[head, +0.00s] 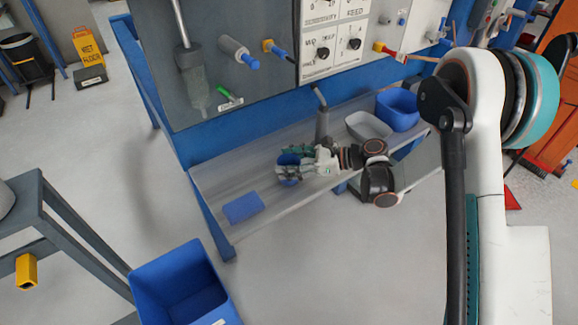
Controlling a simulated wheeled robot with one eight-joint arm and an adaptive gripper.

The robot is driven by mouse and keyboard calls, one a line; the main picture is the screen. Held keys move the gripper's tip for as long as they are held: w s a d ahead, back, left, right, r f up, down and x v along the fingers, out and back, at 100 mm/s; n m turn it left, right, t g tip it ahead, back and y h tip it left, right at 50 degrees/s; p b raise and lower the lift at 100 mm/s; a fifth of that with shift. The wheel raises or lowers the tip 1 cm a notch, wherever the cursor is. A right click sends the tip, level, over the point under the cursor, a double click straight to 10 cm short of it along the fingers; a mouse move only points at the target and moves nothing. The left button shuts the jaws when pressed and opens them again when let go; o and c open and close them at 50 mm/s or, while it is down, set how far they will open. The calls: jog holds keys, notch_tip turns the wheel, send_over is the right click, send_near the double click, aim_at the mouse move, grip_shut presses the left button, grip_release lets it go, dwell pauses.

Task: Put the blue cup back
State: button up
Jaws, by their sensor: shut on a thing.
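The blue cup (289,160) is between the fingers of my gripper (287,168), over the grey shelf (215,180) of the blue-framed stand. My gripper is shut on it, and its fingers hide part of the cup. From this view I cannot tell whether the cup touches the shelf. My arm reaches in from the right.
A blue block (243,207) lies at the shelf's left end. A grey bowl (367,126) and a blue bin (398,108) stand at its right. A grey pipe (321,115) rises behind my gripper. A large blue bin (180,285) stands in front.

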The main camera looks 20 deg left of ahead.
jog(key=shift+f, duration=0.3)
jog(key=shift+f, duration=0.15)
jog(key=o, duration=1.1)
jog(key=shift+o, duration=0.2)
jog(key=shift+r, duration=0.2)
jog(key=shift+d+r, duration=0.15)
jog(key=shift+d, duration=0.1)
jog(key=p+v, duration=0.3)
jog(key=v, duration=0.8)
jog(key=shift+d, duration=0.25)
